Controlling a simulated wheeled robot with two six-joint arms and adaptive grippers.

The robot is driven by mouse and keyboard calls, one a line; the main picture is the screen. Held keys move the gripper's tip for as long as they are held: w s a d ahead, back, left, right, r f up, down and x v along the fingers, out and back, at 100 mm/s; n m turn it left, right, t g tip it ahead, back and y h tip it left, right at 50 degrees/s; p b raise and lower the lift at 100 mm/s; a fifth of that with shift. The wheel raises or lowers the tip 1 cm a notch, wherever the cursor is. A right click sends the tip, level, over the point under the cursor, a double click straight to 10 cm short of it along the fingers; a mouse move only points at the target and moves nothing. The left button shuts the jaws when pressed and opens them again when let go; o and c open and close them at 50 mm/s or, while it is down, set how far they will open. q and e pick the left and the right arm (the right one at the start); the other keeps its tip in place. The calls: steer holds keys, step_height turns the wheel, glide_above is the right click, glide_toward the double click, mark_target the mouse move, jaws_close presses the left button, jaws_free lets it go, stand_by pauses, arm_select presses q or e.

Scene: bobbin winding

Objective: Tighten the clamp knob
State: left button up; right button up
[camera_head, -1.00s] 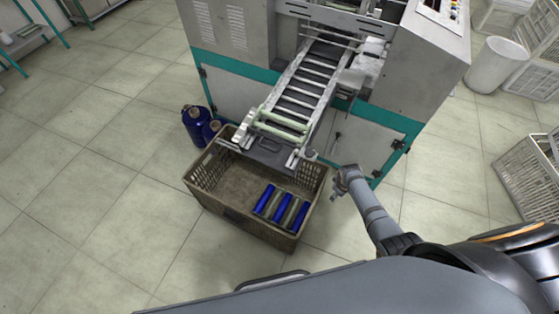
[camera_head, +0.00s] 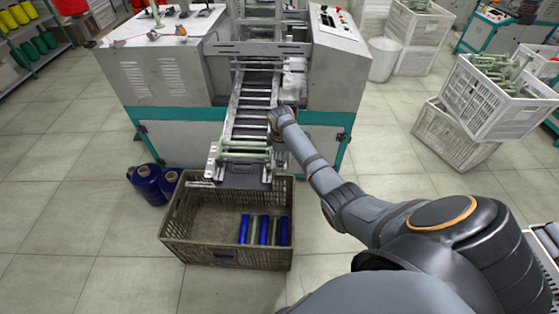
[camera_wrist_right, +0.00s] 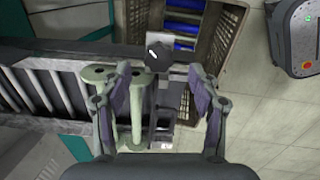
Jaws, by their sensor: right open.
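A dark clamp knob (camera_wrist_right: 151,53) shows in the right wrist view, just beyond my right gripper's fingertips and near the middle between them. It stands by the end of the chute beside the pale green bobbins. My right gripper (camera_wrist_right: 160,73) is open, one finger on each side, with no visible contact with the knob. The left finger lies over the pale green bobbins (camera_wrist_right: 136,108). In the head view my right arm reaches to the right side of the slatted chute (camera_head: 252,106); the fingers and knob are hard to make out there. My left gripper is not in view.
A brown crate (camera_head: 190,254) with blue and green bobbins stands under the chute's end. Blue spools (camera_head: 147,184) stand on the floor left of it. The grey machine (camera_head: 170,77) rises behind. White crates (camera_head: 485,105) stand at the right.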

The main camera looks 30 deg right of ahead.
steer(key=f, duration=0.3)
steer(key=shift+w+d+f, duration=0.2)
steer(key=shift+w+d, duration=0.05)
steer(key=shift+w, duration=0.05)
steer(key=c, duration=1.2)
